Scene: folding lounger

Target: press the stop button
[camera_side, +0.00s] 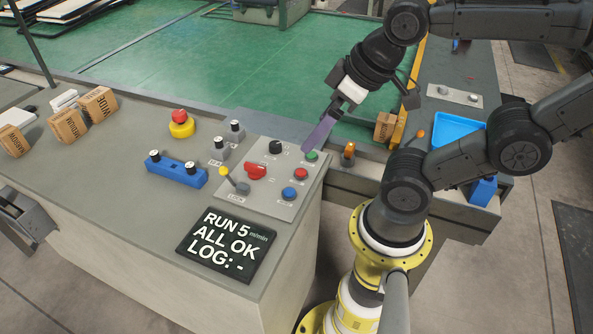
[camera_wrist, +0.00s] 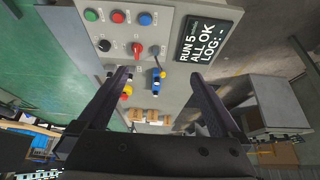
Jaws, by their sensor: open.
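The grey control panel (camera_side: 268,194) lies on the near right corner of the bench. A round red button (camera_side: 301,173) sits on its right side, between a green button (camera_side: 312,155) and a blue button (camera_side: 288,193). The same red button shows near the top of the wrist view (camera_wrist: 118,16). A red mushroom button on a yellow base (camera_side: 181,123) stands apart, farther left on the bench. Label text is too small to read. My gripper (camera_side: 309,148) is open and empty, with its fingers by the green button; its height above the panel is unclear. Both fingers show in the wrist view (camera_wrist: 159,73).
A black knob (camera_side: 275,147), a red selector (camera_side: 255,171) and a lever (camera_side: 236,183) share the panel. A display (camera_side: 227,244) reads "RUN 5", "ALL OK", "LOG: -". An orange lamp (camera_side: 348,152) stands to the right. Cardboard boxes (camera_side: 97,104) and a blue block (camera_side: 176,169) lie left.

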